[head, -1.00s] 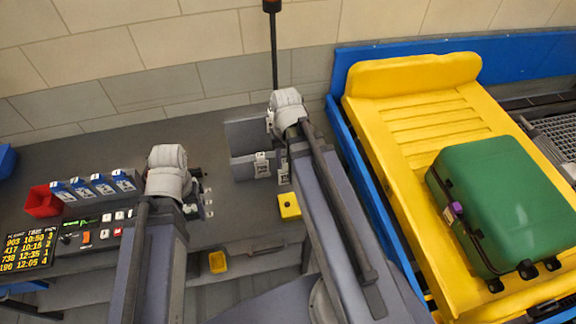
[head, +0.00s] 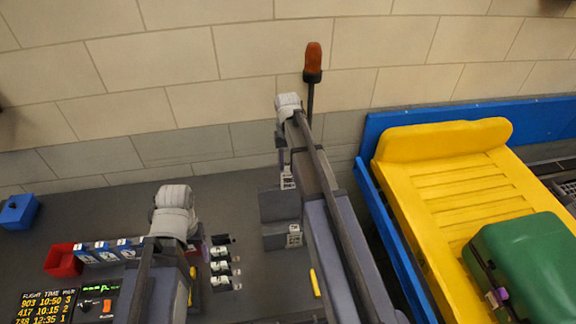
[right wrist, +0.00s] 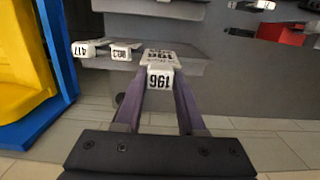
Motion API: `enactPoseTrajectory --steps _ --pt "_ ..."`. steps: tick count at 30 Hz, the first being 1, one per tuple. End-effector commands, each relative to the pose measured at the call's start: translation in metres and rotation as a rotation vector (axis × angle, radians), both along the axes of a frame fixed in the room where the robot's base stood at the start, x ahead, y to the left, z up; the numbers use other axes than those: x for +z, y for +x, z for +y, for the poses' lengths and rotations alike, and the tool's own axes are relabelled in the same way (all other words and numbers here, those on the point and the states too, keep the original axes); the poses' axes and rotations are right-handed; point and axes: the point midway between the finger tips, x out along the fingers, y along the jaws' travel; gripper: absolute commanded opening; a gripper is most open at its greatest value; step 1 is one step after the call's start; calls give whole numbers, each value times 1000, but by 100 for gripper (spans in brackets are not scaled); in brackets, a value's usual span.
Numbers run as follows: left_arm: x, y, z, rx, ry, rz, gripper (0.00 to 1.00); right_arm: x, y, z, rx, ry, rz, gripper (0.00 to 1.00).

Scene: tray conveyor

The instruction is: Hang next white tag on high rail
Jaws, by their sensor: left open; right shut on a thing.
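My right gripper (right wrist: 160,105) has purple fingers shut on a white tag (right wrist: 160,78) printed 196, seen upside down in the right wrist view. In the head view this tag (head: 288,178) is just above the grey two-level stand (head: 279,205). White tags 417 (right wrist: 88,48) and one that seems to read 903 (right wrist: 122,52) are at the grey stand's edge, left of the held tag. In the head view a white tag (head: 294,236) is at the lower level. I cannot tell whether the held tag touches a rail. My left gripper (head: 200,250) is open, partly hidden by its wrist.
Several black-and-white items (head: 222,268) stand beside my left gripper. A red bin (head: 62,259), blue-and-white cards (head: 103,251) and a flight board (head: 46,306) are left. A yellow tray (head: 425,185) with a green suitcase (head: 525,262) is right. An orange-topped post (head: 313,62) stands behind.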

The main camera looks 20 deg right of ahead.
Motion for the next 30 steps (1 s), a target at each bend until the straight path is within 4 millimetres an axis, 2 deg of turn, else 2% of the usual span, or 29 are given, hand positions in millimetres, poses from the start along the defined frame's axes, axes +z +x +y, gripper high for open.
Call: enactPoseTrajectory --steps 11,30 --pt "-10 0 0 1 0 0 73 -10 0 0 0 0 0 0" --pt "-52 1 0 5 0 -2 73 -52 0 0 0 0 -1 0"
